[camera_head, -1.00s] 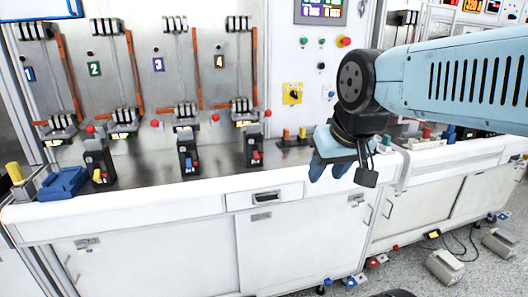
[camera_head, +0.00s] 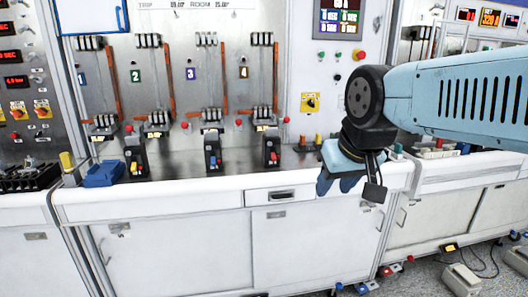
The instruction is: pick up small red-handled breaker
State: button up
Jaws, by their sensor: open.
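A small black breaker with a red part on its front (camera_head: 272,150) stands upright on the grey counter, the rightmost of three similar breakers. Its handle detail is too small to make out well.
Several larger breaker bays numbered 1 to 4 stand on the panel (camera_head: 180,60) behind. A blue block (camera_head: 103,174) lies at the counter's left. Small coloured items (camera_head: 310,142) stand between the red breaker and my gripper. White cabinets (camera_head: 170,245) front the counter.

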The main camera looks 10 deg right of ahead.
aim_at(272, 134)
jog(key=u, duration=0.05)
jog(key=i, duration=0.9)
jog(key=z, duration=0.1)
